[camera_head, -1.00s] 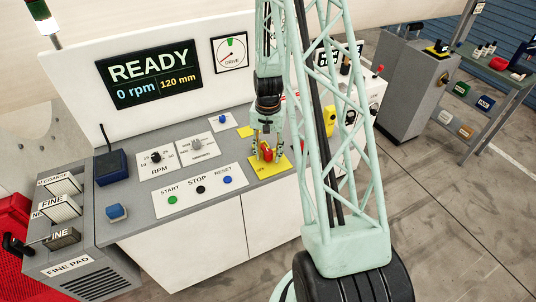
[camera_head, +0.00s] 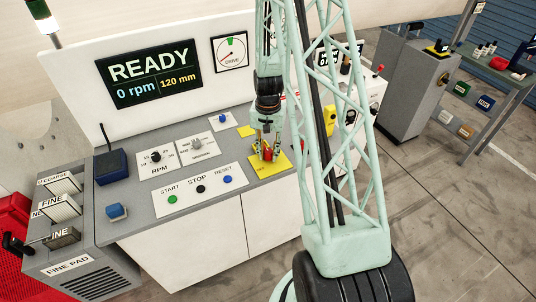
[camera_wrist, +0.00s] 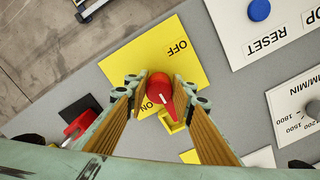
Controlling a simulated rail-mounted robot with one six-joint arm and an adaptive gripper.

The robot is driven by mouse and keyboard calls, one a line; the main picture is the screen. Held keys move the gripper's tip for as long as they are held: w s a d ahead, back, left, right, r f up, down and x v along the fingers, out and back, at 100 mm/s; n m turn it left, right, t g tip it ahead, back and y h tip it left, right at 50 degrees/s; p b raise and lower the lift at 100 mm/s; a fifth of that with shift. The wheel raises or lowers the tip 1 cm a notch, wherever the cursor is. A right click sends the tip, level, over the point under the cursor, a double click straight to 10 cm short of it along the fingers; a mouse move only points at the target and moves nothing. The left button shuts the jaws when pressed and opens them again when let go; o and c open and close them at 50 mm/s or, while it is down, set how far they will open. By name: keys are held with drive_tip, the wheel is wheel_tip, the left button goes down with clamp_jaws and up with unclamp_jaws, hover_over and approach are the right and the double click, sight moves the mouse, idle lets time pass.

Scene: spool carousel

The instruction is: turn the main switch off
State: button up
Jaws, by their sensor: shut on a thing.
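In the wrist view, the knob's pointed end and line face down and slightly right, beside the ON label. A small yellow bracket-like part (camera_wrist: 172,122) lies beside it. My gripper (camera_wrist: 160,92) has a finger on each side of the knob and is shut on it. In the head view, my gripper (camera_head: 267,143) points down at the yellow plate (camera_head: 270,167), and its fingers partly hide the red knob.
The panel with START, STOP and RESET buttons (camera_head: 200,190) is left of the switch. RPM (camera_head: 156,157) and other knobs sit behind it. The display (camera_head: 150,80) reads READY, 0 rpm. In the wrist view, another red part (camera_wrist: 78,124) is on a black plate at left.

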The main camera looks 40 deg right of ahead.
drive_tip(key=shift+d+n+b, duration=0.1)
drive_tip(key=shift+n+b, duration=0.5)
drive_tip(key=shift+b, duration=0.1)
drive_tip(key=n+b, duration=0.3)
drive_tip(key=shift+f, duration=0.1)
drive_tip(key=n+b, duration=0.4)
drive_tip(key=n, duration=0.1)
drive_tip(key=shift+d+n, duration=0.15)
drive_tip(key=shift+n, duration=0.25)
drive_tip(key=n+b, duration=0.2)
drive_tip(key=n, duration=0.1)
drive_tip(key=shift+n, duration=0.4)
drive_tip(key=shift+n+b, duration=0.9)
drive_tip(key=shift+n, duration=1)
drive_tip(key=shift+r, duration=0.2)
drive_tip(key=o, duration=0.8)
drive_tip(key=shift+o, duration=0.2)
